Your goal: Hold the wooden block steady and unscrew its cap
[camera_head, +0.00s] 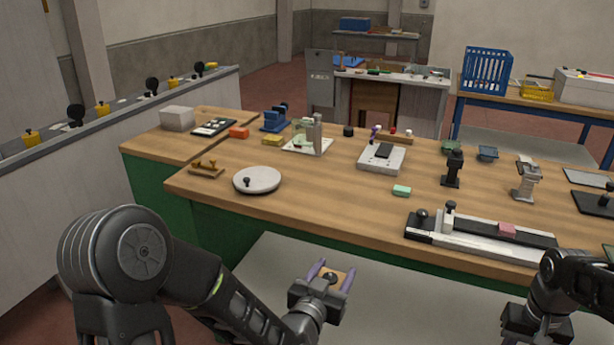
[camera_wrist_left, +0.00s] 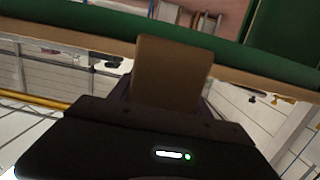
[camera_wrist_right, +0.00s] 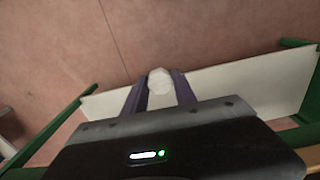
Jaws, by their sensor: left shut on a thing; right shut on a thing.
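My left gripper (camera_head: 331,277) is shut on the wooden block (camera_head: 343,276), with its purple fingers on either side, in front of the workbench. A dark round spot shows on the block's face; I cannot tell whether it is a hole or a stud. The block (camera_wrist_left: 172,68) stands up between the fingers in the left wrist view. My right gripper (camera_wrist_right: 160,92) is shut on a pale, many-sided piece (camera_wrist_right: 160,79) that looks like the cap, apart from the block. In the head view its fingers are hidden at the lower right.
The workbench (camera_head: 290,203) spans the middle. The pale space below the front edge, between my arms, is clear.

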